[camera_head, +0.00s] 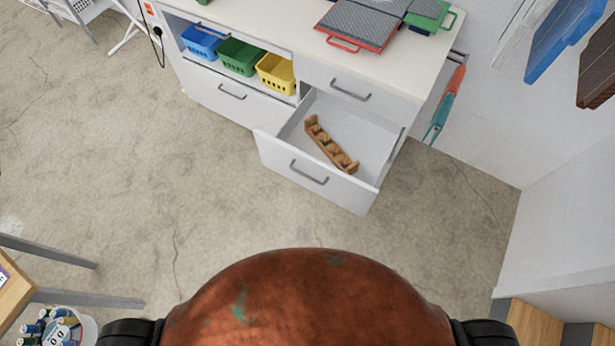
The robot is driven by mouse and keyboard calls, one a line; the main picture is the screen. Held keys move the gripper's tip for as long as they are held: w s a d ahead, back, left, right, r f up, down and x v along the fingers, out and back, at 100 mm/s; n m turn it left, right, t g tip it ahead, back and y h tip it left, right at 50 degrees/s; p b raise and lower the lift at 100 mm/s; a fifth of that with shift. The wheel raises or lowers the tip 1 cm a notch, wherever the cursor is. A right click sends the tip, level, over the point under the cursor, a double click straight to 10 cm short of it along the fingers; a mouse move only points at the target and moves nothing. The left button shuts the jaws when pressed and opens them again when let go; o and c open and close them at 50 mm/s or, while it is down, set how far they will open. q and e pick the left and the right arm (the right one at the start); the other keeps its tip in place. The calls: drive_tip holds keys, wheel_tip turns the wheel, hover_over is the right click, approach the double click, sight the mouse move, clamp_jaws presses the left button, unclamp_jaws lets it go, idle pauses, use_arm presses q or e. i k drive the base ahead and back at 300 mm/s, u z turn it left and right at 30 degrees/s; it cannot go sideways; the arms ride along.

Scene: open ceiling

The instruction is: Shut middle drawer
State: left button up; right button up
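The open drawer (325,187) is white and pulled out from the right part of a white cabinet (400,60). It has a grey bar handle (309,173) on its front. A brown wooden rack-like object (331,146) lies inside the drawer. Above it is a shut drawer front with a handle (350,90). Whether another drawer lies below the open one is hidden. Neither of my grippers is in view.
Blue (202,40), green (240,56) and yellow (276,73) baskets sit in the cabinet's open shelf, above another shut drawer (231,93). Concrete floor (130,180) before the cabinet is clear. A wooden table (14,290) and a container (62,328) stand lower left.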

sight(368, 137)
drive_tip(key=u, duration=1)
drive_tip(key=k, duration=0.75)
drive_tip(key=z, duration=0.8)
drive_tip(key=i, duration=0.5)
